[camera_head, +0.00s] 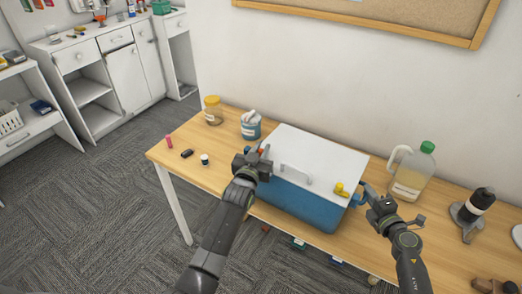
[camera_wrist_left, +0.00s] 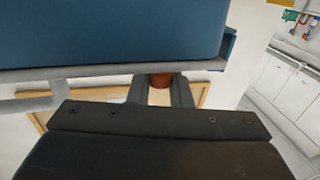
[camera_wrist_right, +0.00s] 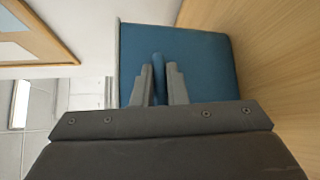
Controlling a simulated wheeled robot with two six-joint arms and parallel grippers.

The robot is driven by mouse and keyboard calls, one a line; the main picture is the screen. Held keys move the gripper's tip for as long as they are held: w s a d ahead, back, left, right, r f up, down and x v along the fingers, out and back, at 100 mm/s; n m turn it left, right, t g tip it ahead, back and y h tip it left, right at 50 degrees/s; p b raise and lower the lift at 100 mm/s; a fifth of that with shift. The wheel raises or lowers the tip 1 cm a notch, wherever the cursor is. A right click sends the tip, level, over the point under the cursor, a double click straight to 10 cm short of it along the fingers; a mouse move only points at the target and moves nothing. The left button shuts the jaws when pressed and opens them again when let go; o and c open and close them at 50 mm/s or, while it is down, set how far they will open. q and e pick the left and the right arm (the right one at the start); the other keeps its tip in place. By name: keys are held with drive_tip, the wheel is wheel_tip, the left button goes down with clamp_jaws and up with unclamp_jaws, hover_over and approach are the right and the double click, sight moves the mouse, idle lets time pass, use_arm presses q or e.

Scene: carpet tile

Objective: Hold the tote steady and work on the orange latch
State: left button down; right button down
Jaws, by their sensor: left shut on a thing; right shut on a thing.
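A blue tote (camera_head: 290,200) with a white lid (camera_head: 318,158) stands upright on the wooden table. The lid has a pale bar handle, and a yellow latch (camera_head: 341,189) sits near its right end. My left gripper (camera_head: 263,163) is at the tote's left end, shut on the orange latch (camera_wrist_left: 160,80). In the left wrist view the fingers mostly hide that latch. My right gripper (camera_head: 369,196) is at the tote's right end, shut on the blue side handle (camera_head: 357,200). The handle also shows between the fingers in the right wrist view (camera_wrist_right: 158,66).
Small items, including a white-capped bottle (camera_head: 204,160), lie on the left of the table.

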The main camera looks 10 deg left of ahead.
use_arm(q)
drive_tip(key=shift+w+a, duration=0.25)
drive_tip(key=shift+a, duration=0.4)
drive_tip(key=shift+w+a, duration=0.2)
drive_tip(key=shift+a, duration=0.4)
drive_tip(key=c, duration=1.4)
unclamp_jaws()
drive_tip(key=shift+o, duration=0.2)
drive_tip(key=s+a, duration=0.1)
drive_tip(key=s, duration=1.1)
use_arm(e)
drive_tip(key=c, duration=1.4)
unclamp_jaws()
drive_tip(key=shift+o, duration=0.2)
